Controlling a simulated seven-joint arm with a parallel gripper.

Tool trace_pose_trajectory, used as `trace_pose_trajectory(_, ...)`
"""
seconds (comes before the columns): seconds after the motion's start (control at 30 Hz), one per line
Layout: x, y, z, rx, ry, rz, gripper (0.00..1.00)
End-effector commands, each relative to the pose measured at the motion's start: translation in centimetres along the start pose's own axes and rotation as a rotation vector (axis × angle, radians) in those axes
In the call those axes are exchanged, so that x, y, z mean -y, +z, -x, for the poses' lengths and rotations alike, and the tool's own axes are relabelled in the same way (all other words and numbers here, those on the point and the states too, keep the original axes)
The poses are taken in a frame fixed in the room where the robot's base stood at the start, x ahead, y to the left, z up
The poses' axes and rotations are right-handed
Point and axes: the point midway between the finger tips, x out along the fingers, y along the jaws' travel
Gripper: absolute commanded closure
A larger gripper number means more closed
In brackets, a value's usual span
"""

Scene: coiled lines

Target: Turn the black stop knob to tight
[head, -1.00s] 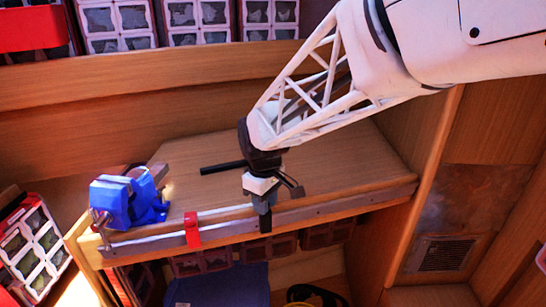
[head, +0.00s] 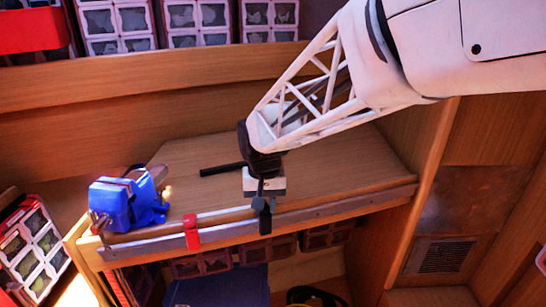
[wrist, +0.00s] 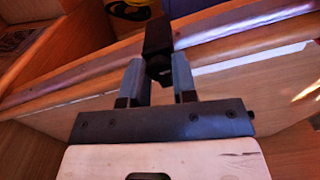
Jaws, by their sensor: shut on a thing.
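The black stop knob (wrist: 157,42) shows in the wrist view as a dark block between the two grey fingertips. In the head view its dark lower part (head: 265,222) shows at the bench's front rail (head: 330,207), below my gripper. My gripper (wrist: 157,72) points down at the rail and is shut on the knob, one finger on each side. It also shows in the head view (head: 262,205). The fingers partly hide the knob, and I see no mark that tells how tight it is.
A red piece (head: 192,231) sits on the rail to the left. A blue vise (head: 126,205) stands at the bench's left end. A black bar (head: 222,168) sticks out left of my wrist. The bench top (head: 330,160) is largely clear. Bins hang below the rail.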

Motion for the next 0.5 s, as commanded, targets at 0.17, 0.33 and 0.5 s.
trace_pose_trajectory(0.17, 0.0, -0.01, 0.04, -0.001, 0.0, -0.06, 0.98)
trace_pose_trajectory(0.33, 0.0, -0.02, 0.05, -0.001, 0.0, -0.083, 0.98)
trace_pose_trajectory(0.5, 0.0, -0.02, 0.05, -0.001, 0.0, -0.085, 0.98)
